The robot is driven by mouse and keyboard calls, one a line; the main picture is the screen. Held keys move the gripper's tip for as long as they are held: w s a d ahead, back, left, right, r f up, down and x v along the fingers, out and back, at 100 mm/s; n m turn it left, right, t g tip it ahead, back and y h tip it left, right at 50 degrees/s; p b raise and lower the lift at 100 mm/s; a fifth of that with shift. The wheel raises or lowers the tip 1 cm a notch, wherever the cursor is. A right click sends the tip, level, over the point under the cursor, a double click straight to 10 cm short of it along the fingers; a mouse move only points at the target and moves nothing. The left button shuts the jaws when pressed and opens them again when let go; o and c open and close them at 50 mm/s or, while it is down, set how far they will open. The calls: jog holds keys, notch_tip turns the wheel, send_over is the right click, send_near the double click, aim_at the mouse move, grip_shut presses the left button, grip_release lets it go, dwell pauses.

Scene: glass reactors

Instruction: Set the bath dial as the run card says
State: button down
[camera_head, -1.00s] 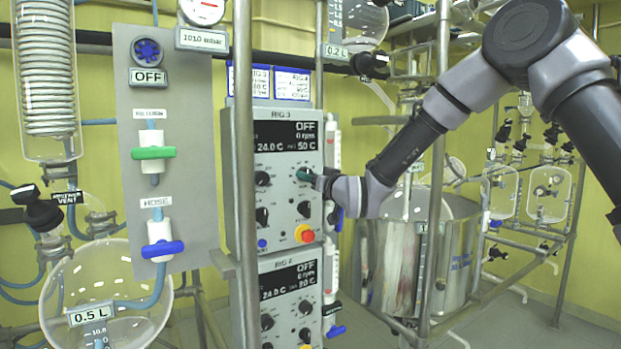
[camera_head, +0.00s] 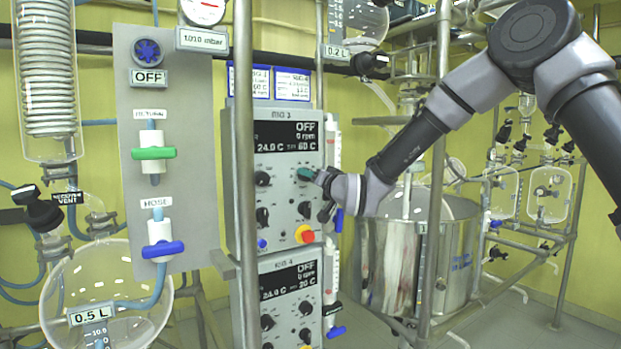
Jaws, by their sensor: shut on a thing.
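The upper control box, labelled RIG 3 (camera_head: 285,222), has a dark display (camera_head: 288,137) reading OFF, 0 rpm, 24.0 C and a set value that looks like 60 C. My gripper (camera_head: 309,174) reaches in from the right and is shut on the upper right dial of this box. The gripper mostly hides that dial; a teal patch shows at its tip. Two run cards (camera_head: 291,84) with blue edges stand above the box; their small print is largely unreadable, though 60 C seems to show on the left one.
Other black knobs (camera_head: 262,179) and a red-yellow button (camera_head: 304,234) sit close by on the panel. A similar box, RIG 4 (camera_head: 283,290), is below. Upright metal posts (camera_head: 244,120) flank the boxes, and a large steel vessel (camera_head: 462,245) stands to the right under my arm.

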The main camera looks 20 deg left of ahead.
jog(key=shift+f, duration=0.15)
jog(key=shift+c, duration=1.6)
grip_release()
jog(key=shift+s+d, duration=0.1)
jog(key=v, duration=1)
jog(key=shift+s+d, duration=0.2)
